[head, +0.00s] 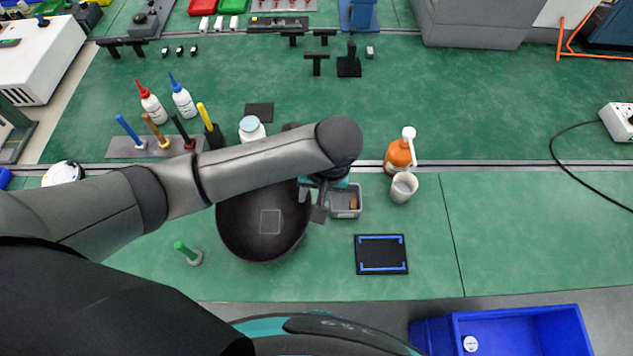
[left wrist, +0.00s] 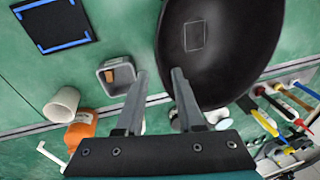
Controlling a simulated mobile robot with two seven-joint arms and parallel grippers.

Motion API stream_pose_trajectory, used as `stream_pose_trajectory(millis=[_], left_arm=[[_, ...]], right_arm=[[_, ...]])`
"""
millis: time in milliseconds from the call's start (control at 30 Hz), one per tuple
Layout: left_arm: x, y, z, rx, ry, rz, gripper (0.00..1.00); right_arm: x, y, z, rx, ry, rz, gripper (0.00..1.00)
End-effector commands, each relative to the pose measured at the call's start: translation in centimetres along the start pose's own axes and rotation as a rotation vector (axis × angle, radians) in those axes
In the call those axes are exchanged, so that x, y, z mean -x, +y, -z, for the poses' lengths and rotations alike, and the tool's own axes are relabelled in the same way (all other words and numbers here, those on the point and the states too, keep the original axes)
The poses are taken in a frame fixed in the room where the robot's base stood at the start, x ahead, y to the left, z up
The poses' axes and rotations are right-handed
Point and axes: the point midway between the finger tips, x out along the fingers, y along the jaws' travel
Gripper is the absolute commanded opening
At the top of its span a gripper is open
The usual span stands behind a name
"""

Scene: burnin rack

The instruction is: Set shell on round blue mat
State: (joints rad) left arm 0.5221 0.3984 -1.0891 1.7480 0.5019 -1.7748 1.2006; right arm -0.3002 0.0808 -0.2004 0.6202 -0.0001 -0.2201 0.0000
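No round blue mat shows in either view, and I cannot tell for sure which thing is the shell. A small grey open box (head: 346,201) with a brown piece in it stands on the green bench; it also shows in the left wrist view (left wrist: 108,88). My left gripper (head: 314,203) is just left of this box, above the right rim of a large round black dish (head: 240,228). A black square mat with blue edge marks (head: 381,254) lies to the right. My right gripper is not in view.
A white cup (head: 403,187) and an orange pump bottle (head: 400,153) stand right of the grey box. A blue crate (head: 520,330) is below the front edge.

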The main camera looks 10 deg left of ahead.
Motion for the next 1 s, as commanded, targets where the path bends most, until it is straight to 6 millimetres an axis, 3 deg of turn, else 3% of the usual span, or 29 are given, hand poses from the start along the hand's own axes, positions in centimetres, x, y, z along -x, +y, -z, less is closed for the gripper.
stream_pose_trajectory(millis=[100,300,1000], left_arm=[[2.4,0.1,0.0,-0.001,0.001,-0.003,0.37],[4.1,0.0,0.0,0.000,0.000,-0.001,0.37],[4.3,0.0,0.0,-0.001,-0.001,0.000,0.37]], right_arm=[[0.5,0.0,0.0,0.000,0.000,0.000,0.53],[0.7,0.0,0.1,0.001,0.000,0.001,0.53],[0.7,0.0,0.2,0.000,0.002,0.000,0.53]])
